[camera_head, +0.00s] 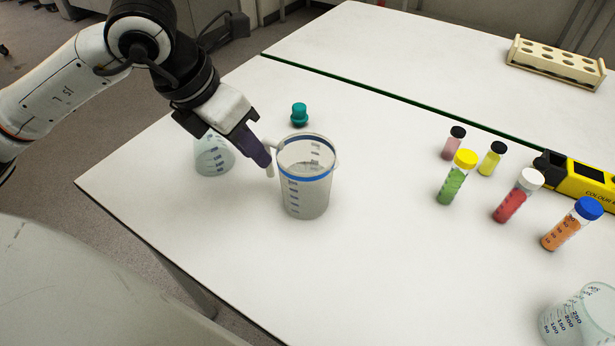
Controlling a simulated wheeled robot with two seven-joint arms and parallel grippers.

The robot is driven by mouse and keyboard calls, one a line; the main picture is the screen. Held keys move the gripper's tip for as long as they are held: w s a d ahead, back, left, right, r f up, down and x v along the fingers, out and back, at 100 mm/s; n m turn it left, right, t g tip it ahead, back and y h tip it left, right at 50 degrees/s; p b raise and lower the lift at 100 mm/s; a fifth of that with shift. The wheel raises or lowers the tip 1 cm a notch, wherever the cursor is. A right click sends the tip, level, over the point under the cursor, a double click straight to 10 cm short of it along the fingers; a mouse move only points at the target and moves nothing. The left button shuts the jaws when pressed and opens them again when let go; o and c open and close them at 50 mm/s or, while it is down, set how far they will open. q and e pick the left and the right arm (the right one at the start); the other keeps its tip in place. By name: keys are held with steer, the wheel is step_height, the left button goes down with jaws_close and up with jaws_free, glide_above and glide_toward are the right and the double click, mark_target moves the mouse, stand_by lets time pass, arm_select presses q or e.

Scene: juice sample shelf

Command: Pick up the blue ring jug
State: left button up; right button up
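The blue ring jug (306,190) stands upright on the white table, a clear greyish jug with a blue band below its rim and its handle (269,160) on the left. My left gripper (262,160) reaches down from the upper left, its purple fingertips right beside the handle. The fingers overlap in this view, so I cannot tell whether they are open or shut, or whether they touch the handle. My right gripper is out of view.
A conical flask (214,158) stands behind my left gripper, and a teal stopper (299,115) sits behind the jug. Several capped vials, including a green one (453,184), stand to the right. A beaker (582,318) is at the lower right. The table (370,260) is clear in front of the jug.

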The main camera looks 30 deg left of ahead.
mark_target(271, 177)
arm_select(q)
steer(key=shift+w+p+x, duration=0.15)
steer(key=shift+p+x, duration=0.1)
steer(key=shift+x, duration=1.35)
steer(key=shift+w+p+x, duration=0.15)
steer(key=shift+p+x, duration=0.1)
steer(key=shift+x, duration=1.35)
steer(key=shift+d+r, duration=0.1)
steer(key=shift+r, duration=0.1)
jaws_close()
